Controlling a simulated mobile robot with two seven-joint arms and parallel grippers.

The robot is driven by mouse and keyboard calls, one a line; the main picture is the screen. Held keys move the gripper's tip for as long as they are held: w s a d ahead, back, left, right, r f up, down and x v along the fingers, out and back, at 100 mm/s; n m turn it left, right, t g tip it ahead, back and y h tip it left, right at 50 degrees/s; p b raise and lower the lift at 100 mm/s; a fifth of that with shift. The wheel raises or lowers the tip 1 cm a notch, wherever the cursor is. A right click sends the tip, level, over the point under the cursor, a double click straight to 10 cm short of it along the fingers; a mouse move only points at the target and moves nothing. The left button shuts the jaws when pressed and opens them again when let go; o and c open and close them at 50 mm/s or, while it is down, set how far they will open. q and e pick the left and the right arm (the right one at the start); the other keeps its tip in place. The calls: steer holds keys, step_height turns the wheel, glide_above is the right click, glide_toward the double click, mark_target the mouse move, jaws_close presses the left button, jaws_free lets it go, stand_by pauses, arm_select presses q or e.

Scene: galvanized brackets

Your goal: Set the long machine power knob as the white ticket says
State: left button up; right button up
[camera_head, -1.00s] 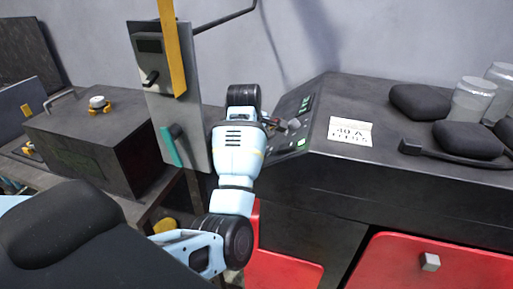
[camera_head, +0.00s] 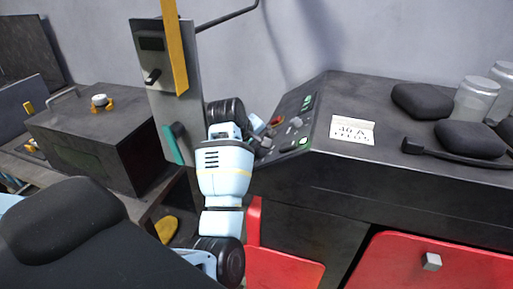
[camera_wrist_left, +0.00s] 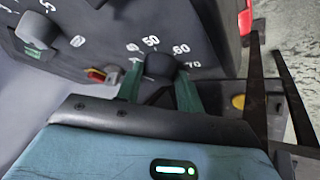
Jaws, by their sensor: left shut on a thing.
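The white ticket (camera_head: 352,130) lies on top of the long black machine (camera_head: 400,180); it reads "40 A" above a smaller line that I cannot read clearly. In the left wrist view a round black knob (camera_wrist_left: 160,66) sits on the machine's panel, with 50, 60 and 70 printed around it. My left gripper (camera_wrist_left: 160,82) is shut on this knob, one green finger on each side. Its pointer is hidden, so I cannot tell its setting. In the head view my left gripper (camera_head: 258,144) reaches the panel's left end. My right gripper is not in view.
The sloped panel also carries a red knob (camera_head: 277,120) and green-lit indicators (camera_head: 304,141). A grey upright panel (camera_head: 180,100) with a yellow strip stands close left of my arm.

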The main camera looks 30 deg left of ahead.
arm_select(q)
steer(key=o, duration=0.7)
steer(key=shift+r, duration=0.15)
steer(key=v, duration=0.7)
steer(key=shift+s+r, duration=0.2)
steer(key=shift+r, duration=0.05)
steer(key=shift+o, duration=0.2)
